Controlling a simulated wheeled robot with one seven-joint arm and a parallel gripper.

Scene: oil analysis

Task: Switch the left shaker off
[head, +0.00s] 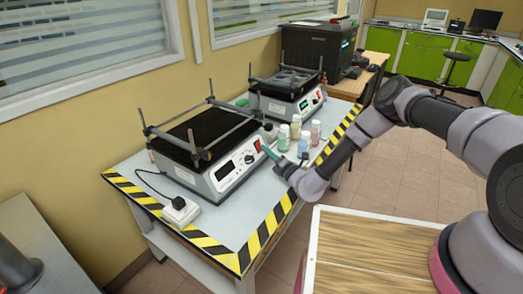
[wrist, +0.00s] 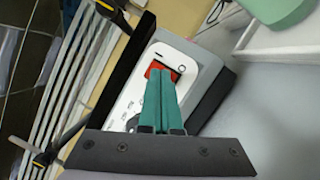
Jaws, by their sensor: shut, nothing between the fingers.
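The left shaker (head: 212,172) stands on the near part of the striped table, with a black platform and metal bars on top. Its front panel has a dark display, a knob and a red switch (head: 257,146) at the right end. My gripper (head: 267,150) has its teal fingers shut with nothing between them, and the tips are at the red switch. In the wrist view, the fingertips (wrist: 160,72) overlap the red switch (wrist: 155,67) on the white panel (wrist: 180,62) and hide part of it. I cannot tell whether they touch it.
A second shaker (head: 285,104) with a green-lit display stands behind to the right. Several small capped bottles (head: 284,138) stand close to my gripper, between the shakers and the table edge. A white power socket (head: 181,212) with a black plug lies at the table's near end.

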